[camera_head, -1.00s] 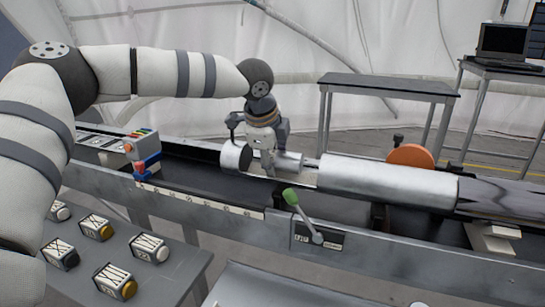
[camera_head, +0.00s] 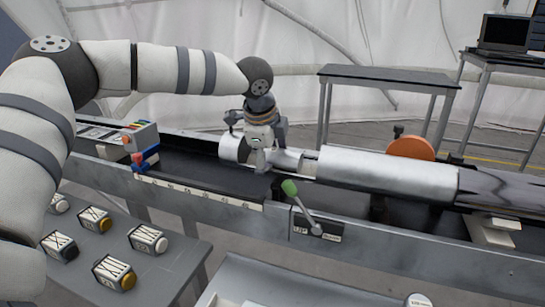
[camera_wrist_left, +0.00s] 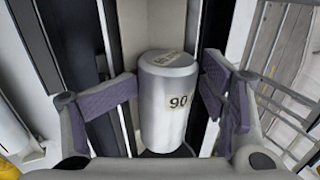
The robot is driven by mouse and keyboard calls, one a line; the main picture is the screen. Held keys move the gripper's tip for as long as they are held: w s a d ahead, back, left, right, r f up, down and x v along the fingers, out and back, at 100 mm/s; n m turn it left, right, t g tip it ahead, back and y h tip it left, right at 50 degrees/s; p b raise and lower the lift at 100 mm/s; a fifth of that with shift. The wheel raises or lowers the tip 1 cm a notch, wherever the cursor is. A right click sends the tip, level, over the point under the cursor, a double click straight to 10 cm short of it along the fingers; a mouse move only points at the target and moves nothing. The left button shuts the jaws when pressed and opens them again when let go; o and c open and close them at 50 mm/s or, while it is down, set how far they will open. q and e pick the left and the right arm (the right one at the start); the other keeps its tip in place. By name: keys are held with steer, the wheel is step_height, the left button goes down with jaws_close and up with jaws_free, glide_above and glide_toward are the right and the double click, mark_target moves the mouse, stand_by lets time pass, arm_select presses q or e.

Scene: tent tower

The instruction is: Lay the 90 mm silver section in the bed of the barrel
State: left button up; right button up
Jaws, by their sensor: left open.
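The silver section marked 90 (camera_wrist_left: 168,105) shows in the left wrist view between the two spread fingers of my left gripper (camera_wrist_left: 168,100), with visible gaps on both sides. In the head view my left gripper (camera_head: 262,162) is low over the long rail, and silver metal, apparently the section (camera_head: 288,160), shows beside its fingers. The gripper partly hides it, so its exact seating cannot be told. The large silver barrel (camera_head: 385,175) lies along the rail to the right, close to the section's right end. My right gripper is not in view.
A green-knobbed lever (camera_head: 300,207) stands on the rail's front. An orange disc (camera_head: 410,148) is behind the barrel. A box with coloured buttons (camera_head: 143,137) sits left on the rail. Several labelled blocks (camera_head: 115,270) lie on the front-left table. A dark table (camera_head: 388,82) stands behind.

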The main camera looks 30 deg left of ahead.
arm_select(q)
steer(key=shift+r, duration=0.2)
steer(key=shift+r, duration=0.4)
steer(key=v, duration=1.1)
steer(key=shift+s, duration=0.3)
